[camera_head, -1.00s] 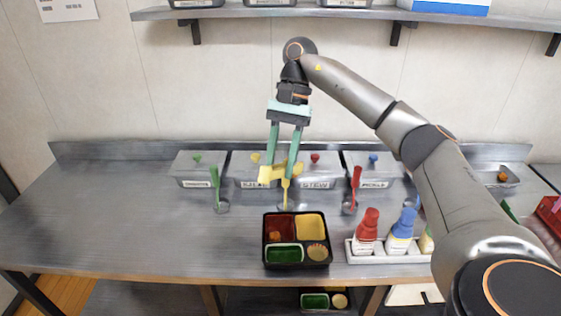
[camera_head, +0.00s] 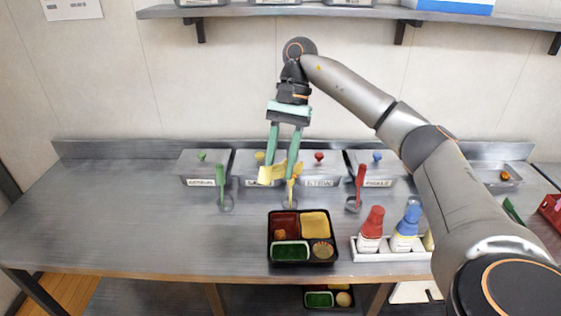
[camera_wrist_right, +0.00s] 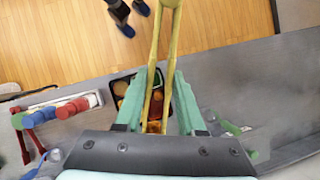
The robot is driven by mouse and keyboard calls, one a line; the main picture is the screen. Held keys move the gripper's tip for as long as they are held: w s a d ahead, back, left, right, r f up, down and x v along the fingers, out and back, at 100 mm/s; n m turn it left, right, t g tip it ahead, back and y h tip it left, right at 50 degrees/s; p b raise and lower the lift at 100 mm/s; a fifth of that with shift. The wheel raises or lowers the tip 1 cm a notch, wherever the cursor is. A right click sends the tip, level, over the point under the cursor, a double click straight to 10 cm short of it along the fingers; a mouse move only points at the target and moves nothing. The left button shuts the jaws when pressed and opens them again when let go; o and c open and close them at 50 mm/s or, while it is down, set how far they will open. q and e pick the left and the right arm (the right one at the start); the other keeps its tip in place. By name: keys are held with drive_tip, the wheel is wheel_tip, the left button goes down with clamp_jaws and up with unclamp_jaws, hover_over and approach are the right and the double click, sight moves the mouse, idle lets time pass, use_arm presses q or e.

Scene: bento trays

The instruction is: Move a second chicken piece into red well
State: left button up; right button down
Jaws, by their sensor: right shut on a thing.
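My right gripper (camera_head: 280,168) is shut on yellow tongs (camera_head: 267,174), held above the counter behind the bento tray (camera_head: 272,258). In the right wrist view the two tong arms (camera_wrist_right: 154,65) run between the green fingers. A small orange-brown patch (camera_wrist_right: 153,127) shows between the lower ends of the tong arms; I cannot tell whether it is a held chicken piece. The tray's red well (camera_head: 289,219) is at its back left, with one orange-brown chicken piece (camera_head: 280,234) in it. My left gripper is not in view.
Lidded metal bins with coloured knobs, such as the left bin (camera_head: 204,163), line the back of the counter. A bottle rack (camera_head: 374,254) with red and blue bottles stands right of the tray. The counter's left side (camera_head: 110,220) is clear.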

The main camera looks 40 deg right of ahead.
wheel_tip(320, 180, down, 17)
drive_tip(key=b, duration=1.2)
drive_tip(key=shift+f, duration=0.2)
drive_tip(key=shift+f, duration=0.1)
drive_tip(key=shift+f, duration=0.1)
wheel_tip(320, 180, down, 3)
drive_tip(key=shift+r+b, duration=0.15)
drive_tip(key=shift+b, duration=1)
